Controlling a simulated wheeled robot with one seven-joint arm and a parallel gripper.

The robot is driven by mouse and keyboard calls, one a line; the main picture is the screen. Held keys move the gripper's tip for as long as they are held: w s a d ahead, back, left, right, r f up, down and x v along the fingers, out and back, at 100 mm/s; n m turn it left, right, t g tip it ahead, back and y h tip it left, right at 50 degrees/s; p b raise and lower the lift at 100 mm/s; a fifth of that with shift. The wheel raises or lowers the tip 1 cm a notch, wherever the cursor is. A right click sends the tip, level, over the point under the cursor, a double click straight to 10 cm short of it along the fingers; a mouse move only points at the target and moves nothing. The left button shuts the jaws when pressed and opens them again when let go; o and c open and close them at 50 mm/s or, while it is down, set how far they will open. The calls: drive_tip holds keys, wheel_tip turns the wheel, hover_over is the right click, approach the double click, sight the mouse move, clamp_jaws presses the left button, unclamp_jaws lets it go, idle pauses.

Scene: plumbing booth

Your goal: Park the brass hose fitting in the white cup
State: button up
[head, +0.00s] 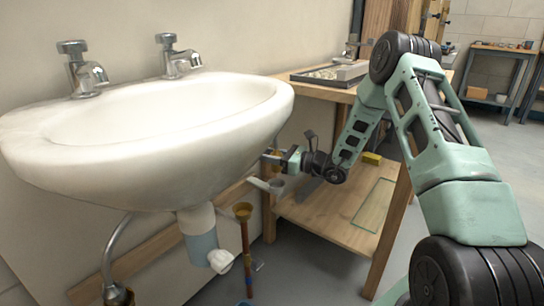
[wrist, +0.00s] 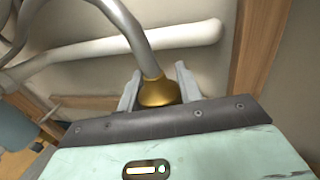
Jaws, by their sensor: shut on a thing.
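The brass hose fitting (wrist: 158,91) is a gold, bell-shaped end on a grey hose (wrist: 132,32) in the wrist view. My gripper (wrist: 158,88) is shut on it, with one pale finger on each side. In the head view my gripper (head: 283,158) is beside the right end of the sink, in front of the bench. The fitting is too small there to make out clearly. I cannot surely identify the white cup.
The white sink (head: 150,150) overhangs left of my gripper. Its blue drain sleeve (head: 199,247) hangs below. The wooden bench (head: 330,222) is on the right. A white pipe (wrist: 120,48) crosses behind the hose.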

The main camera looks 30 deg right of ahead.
drive_tip(key=shift+f+b, duration=1.7)
drive_tip(key=shift+f, duration=0.3)
drive_tip(key=shift+f+b, duration=0.35)
drive_tip(key=shift+f, duration=0.95)
drive_tip(key=o, duration=1.1)
drive_tip(key=shift+o, duration=0.2)
